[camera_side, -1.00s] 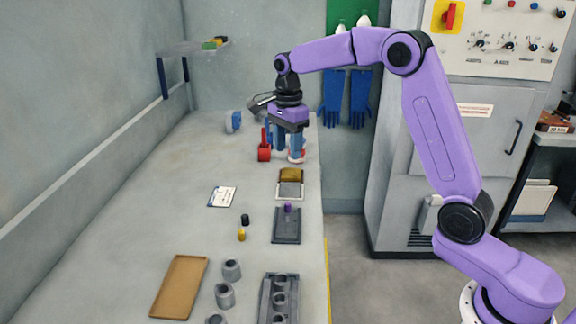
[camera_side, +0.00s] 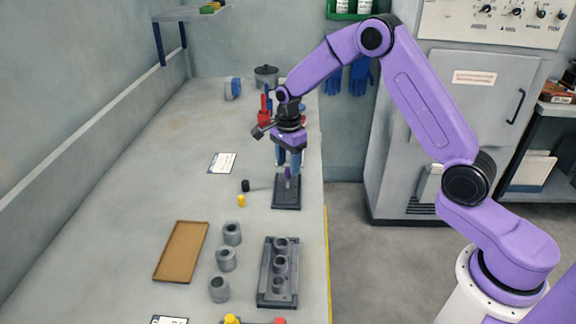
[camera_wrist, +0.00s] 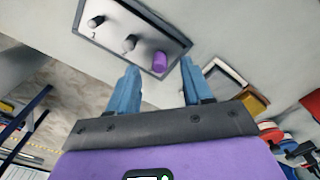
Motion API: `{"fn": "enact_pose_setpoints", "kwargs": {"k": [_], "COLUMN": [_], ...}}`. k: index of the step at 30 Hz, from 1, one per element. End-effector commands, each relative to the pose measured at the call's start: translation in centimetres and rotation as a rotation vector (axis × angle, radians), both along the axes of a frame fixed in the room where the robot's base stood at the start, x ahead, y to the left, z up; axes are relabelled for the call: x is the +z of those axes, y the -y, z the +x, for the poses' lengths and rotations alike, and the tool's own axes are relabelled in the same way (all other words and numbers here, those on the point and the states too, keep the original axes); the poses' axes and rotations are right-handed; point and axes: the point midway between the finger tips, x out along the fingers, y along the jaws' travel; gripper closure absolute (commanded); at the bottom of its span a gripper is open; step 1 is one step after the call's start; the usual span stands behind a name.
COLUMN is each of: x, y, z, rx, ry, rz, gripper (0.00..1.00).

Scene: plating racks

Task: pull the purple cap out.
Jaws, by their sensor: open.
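The purple cap (camera_side: 288,178) stands on the far part of a dark rack (camera_side: 286,201). In the wrist view the purple cap (camera_wrist: 160,62) sits at the end of a row of pegs on the framed rack (camera_wrist: 110,48); the other two pegs are bare grey. My gripper (camera_side: 288,165) points down above the cap, with its blue fingers apart. In the wrist view my gripper (camera_wrist: 158,68) is open, and the cap appears between and just beyond the fingertips. I see no contact with the cap.
A black cap (camera_side: 245,185) and a yellow cap (camera_side: 241,201) stand left of the rack. Nearer are grey cylinders (camera_side: 226,260), a brown tray (camera_side: 181,252) and a grey block with sockets (camera_side: 263,290). A red item (camera_side: 264,115) stands behind my gripper.

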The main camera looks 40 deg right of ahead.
Motion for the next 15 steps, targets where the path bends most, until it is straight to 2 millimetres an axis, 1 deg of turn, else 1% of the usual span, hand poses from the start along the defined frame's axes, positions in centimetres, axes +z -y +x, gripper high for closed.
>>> {"fn": "enact_pose_setpoints", "kwargs": {"k": [3, 6, 15], "x": [-1.1, -1.5, -1.6], "y": [0.0, -0.1, -0.1], "z": [0.0, 0.0, 0.0], "rx": [0.001, 0.001, 0.001], "ry": [-0.002, -0.001, 0.0], "rz": [0.0, 0.0, 0.0], "gripper": [0.5, 0.5, 0.5]}}
